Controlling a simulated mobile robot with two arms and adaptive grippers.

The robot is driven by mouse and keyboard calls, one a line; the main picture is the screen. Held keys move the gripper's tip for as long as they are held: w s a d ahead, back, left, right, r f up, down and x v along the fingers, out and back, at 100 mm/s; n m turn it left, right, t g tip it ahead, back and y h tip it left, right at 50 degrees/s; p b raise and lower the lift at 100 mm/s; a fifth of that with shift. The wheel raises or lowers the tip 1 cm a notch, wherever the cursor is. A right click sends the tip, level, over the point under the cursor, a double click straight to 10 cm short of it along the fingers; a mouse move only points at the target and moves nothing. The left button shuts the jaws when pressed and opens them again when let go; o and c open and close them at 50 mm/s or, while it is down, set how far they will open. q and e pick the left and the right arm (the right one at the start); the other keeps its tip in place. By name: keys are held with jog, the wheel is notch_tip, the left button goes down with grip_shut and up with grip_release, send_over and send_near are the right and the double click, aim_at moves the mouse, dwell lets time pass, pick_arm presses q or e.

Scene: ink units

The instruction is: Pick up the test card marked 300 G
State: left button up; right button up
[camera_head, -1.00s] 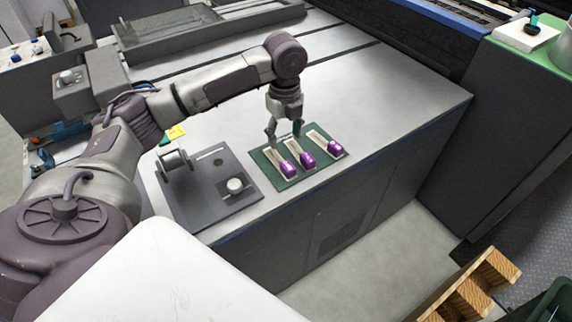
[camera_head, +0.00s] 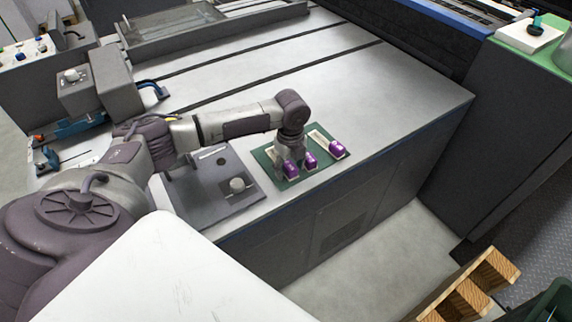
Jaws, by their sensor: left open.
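Three pale test cards, each with a purple block on its near end, lie side by side on a green mat (camera_head: 265,158). The left card's block (camera_head: 291,169), the middle card's block (camera_head: 309,160) and the right card's block (camera_head: 337,149) all show. The markings are too small to read, so I cannot tell which is 300 G. My left gripper (camera_head: 288,161) is open and low over the left and middle cards, hiding much of them. I cannot tell which card its fingers straddle or whether they touch it. The right card is uncovered. My right gripper is out of view.
A dark plate with a round knob (camera_head: 237,185) lies left of the mat, partly under my arm. A wooden pallet (camera_head: 470,290) stands on the floor at lower right.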

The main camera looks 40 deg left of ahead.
pick_arm(q)
grip_shut()
dwell(0.3)
